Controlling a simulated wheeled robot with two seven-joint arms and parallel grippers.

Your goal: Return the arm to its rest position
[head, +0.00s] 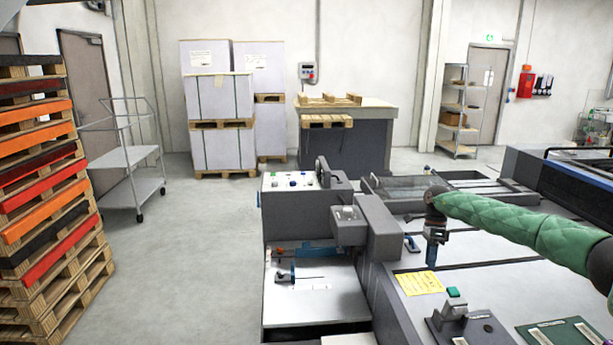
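My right arm, in a green quilted sleeve, comes in from the right edge of the head view. It reaches left over the grey machine (385,265). My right gripper (432,258) hangs down at its end, above the machine's light top, just above a yellow note (420,282). A blue part shows at the gripper's lower end. The gripper is too small here to tell whether its fingers are open or shut, or whether the blue part is held. My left gripper is not in view.
Dark fixtures (463,322) with a green-topped block stand on the machine's front right. A control panel (292,181) rises at its left. The floor (190,270) between is clear.

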